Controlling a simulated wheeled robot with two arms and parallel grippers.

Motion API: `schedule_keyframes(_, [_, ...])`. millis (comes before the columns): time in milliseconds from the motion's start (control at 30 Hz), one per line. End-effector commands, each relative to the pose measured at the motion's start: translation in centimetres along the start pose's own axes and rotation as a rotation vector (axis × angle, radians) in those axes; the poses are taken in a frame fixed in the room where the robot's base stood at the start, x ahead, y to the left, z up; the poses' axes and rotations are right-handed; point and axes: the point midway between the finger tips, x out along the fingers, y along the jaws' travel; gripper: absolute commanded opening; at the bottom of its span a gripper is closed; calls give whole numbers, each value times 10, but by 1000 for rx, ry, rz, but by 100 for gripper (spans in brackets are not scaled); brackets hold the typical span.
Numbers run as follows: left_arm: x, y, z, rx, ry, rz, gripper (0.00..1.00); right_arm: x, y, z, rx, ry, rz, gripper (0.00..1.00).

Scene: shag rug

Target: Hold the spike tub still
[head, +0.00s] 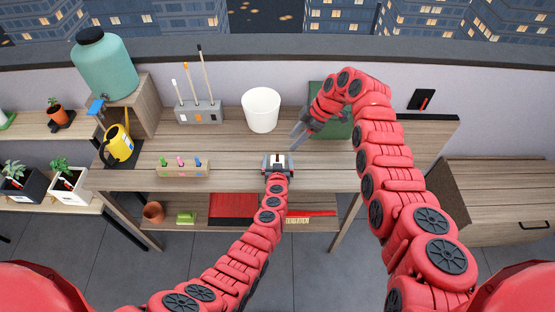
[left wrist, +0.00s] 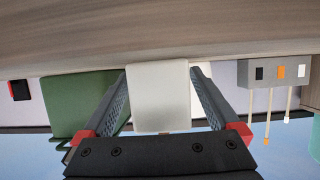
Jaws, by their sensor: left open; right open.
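A small pale tub (head: 278,160) stands near the table's front edge, between the fingers of my left gripper (head: 277,165). In the left wrist view the pale tub (left wrist: 159,97) fills the middle, between the two open fingers (left wrist: 160,85). I cannot tell whether they touch it, and its inside is hardly visible. My right gripper (head: 299,136) is open and empty, pointing down-left above the table, to the right of the white bucket (head: 261,109). The left wrist view shows the scene upside down.
A green case (head: 338,124) stands behind my right gripper. A grey holder (head: 200,112) with tall sticks and a wooden block (head: 182,170) with coloured pegs are at left, near a yellow watering can (head: 118,146). The table right of my left gripper is mostly clear.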

Motion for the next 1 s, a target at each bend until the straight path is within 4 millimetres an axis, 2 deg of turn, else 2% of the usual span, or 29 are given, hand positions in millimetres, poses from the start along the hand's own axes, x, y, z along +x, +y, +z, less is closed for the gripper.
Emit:
schedule_keyframes(433, [5, -1, 1, -1, -2, -1, 95, 0, 0, 0, 0, 0, 0, 50])
schedule_keyframes(900, [5, -1, 0, -2, -2, -1, 10, 0, 0, 0, 0, 0, 0, 50])
schedule_keyframes(933, [5, -1, 0, -2, -2, -1, 6, 0, 0, 0, 0, 0, 0, 50])
schedule_keyframes(1000, [5, -1, 0, -2, -1, -1, 5, 0, 0, 0, -3, 0, 1, 49])
